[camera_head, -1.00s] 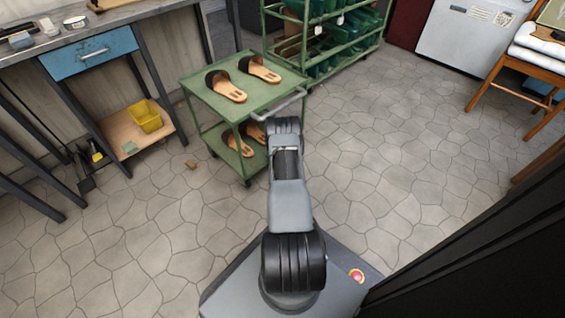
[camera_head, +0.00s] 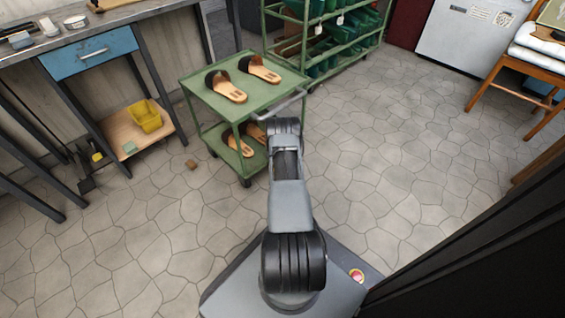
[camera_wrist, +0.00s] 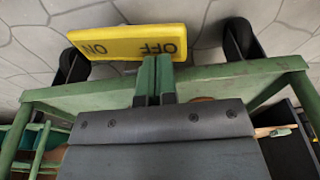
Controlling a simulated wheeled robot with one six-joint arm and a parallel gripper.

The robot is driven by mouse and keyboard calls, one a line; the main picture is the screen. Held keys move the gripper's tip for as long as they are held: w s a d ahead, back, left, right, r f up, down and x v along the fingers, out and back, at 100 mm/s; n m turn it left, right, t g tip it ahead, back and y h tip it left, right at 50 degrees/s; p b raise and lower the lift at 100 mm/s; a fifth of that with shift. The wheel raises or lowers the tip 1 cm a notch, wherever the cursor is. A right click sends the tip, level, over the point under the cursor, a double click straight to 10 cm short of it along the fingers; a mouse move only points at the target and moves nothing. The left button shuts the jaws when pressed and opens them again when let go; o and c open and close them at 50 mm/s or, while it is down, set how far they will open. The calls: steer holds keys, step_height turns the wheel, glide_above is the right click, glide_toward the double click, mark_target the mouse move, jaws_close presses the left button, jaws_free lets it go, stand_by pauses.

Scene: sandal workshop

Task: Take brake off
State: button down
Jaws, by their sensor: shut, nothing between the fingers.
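The brake is a yellow plate (camera_wrist: 126,42) low at the cart's end, in the wrist view. It reads ON on the left and OFF on the right, upside down. My gripper (camera_wrist: 154,62) is shut and empty. Its green fingertips are at the near edge of the plate, in front of the OFF side; I cannot tell whether they touch it. The green cart (camera_head: 203,91) stands ahead of my arm in the head view, where my arm hides the brake. A black caster (camera_wrist: 72,66) shows on the left and another caster (camera_wrist: 238,38) on the right.
Sandals lie on the cart's top and lower shelves. The cart's grey handle (camera_head: 282,105) is at its near right corner. A workbench with a blue drawer (camera_head: 90,55) is left, and a green rack (camera_head: 335,55) is behind.

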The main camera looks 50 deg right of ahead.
steer(key=shift+f, duration=1.35)
stand_by(0.4)
steer(key=shift+r+p, duration=2.05)
steer(key=shift+r, duration=1.45)
